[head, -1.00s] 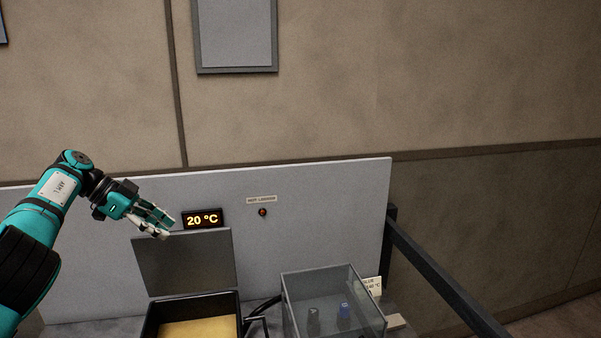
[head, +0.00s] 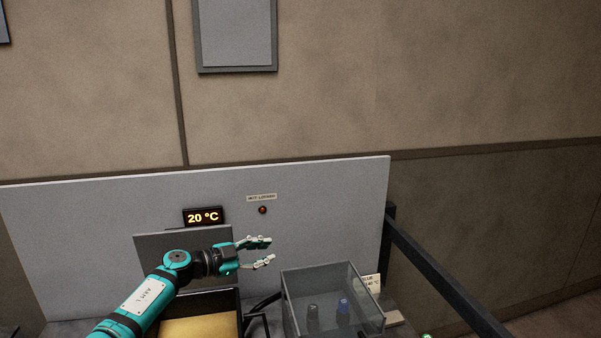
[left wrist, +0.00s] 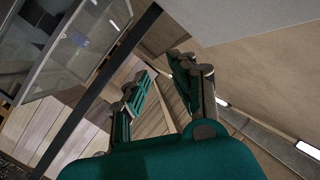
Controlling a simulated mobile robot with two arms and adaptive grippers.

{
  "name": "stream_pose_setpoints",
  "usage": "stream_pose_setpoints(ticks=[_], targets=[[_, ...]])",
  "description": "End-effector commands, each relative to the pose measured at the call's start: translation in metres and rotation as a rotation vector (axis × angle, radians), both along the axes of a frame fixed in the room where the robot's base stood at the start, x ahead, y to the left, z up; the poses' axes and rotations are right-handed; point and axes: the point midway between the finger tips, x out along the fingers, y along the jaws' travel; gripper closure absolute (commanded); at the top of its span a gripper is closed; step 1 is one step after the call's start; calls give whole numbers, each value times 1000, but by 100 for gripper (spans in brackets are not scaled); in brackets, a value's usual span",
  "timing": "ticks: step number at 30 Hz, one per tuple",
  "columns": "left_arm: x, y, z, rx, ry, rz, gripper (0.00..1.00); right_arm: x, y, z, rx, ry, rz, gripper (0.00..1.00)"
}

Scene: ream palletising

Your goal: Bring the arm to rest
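My left arm reaches in from the lower left of the head view. My left gripper (head: 266,251) is open and empty, its two fingers spread and pointing right. It appears in front of the grey back panel, between the raised dark lid (head: 160,245) and the clear box (head: 335,285). In the left wrist view the fingers (left wrist: 165,95) are apart with nothing between them. My right gripper is not in view.
Below the arm is an open dark container with a yellow inside (head: 200,328). The clear box holds a dark item (head: 313,318) and a blue-topped item (head: 343,312). A display (head: 203,217) reads 20 °C. A dark rail (head: 440,265) runs at right.

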Motion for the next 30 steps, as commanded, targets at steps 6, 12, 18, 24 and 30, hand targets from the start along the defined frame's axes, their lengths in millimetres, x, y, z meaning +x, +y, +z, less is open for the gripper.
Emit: stream_pose_setpoints(ticks=[6,12,18,24,30], targets=[[-37,-27,-36,-269,-77,351,75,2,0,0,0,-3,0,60],[-102,18,-93,-349,98,765,75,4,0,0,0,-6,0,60],[-217,73,-167,-244,452,1087,75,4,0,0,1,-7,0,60],[-333,98,-206,-77,774,1196,75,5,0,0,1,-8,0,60],[-408,105,-214,41,963,1202,75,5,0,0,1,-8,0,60]])
